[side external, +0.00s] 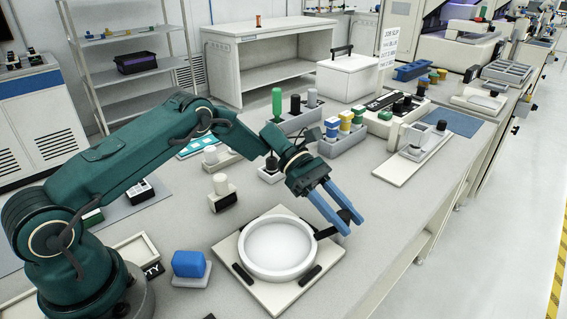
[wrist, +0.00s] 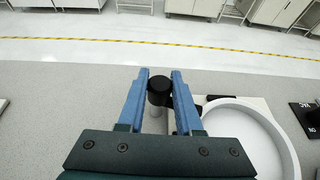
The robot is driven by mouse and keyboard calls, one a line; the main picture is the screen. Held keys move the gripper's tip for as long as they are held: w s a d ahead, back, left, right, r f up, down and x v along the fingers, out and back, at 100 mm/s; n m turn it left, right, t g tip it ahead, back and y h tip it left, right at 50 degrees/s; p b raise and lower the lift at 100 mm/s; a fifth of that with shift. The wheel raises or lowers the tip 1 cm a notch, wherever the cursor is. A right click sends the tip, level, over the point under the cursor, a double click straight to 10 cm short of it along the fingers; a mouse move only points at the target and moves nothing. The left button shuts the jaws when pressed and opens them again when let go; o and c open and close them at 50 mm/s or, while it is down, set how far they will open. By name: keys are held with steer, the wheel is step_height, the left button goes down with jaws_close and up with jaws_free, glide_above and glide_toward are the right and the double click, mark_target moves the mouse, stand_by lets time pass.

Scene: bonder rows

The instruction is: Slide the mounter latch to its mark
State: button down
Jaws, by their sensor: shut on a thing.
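The mounter shows in the side external view as a pale square plate (side external: 245,285) with a white round ring (side external: 278,246) and black bars along its edges. A dark lever (side external: 326,233) reaches from the ring's right side toward my gripper (side external: 341,222). In the wrist view my gripper (wrist: 160,84) has its two blue fingers on either side of a black round knob (wrist: 160,87), apparently the latch's knob. My gripper is shut on it. The ring (wrist: 252,140) lies just right of the fingers. I cannot make out the mark.
A blue block on a grey base (side external: 188,265) stands left of the mounter. A white slide fixture (side external: 410,158) and block racks stand farther back. The bench is clear right of the mounter, toward its edge.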

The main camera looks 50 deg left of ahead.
mark_target(339, 211)
stand_by(0.4)
steer(key=c, duration=0.6)
jaws_free()
steer(key=shift+a, duration=0.1)
steer(key=shift+v, duration=2.45)
steer(key=shift+r, duration=0.1)
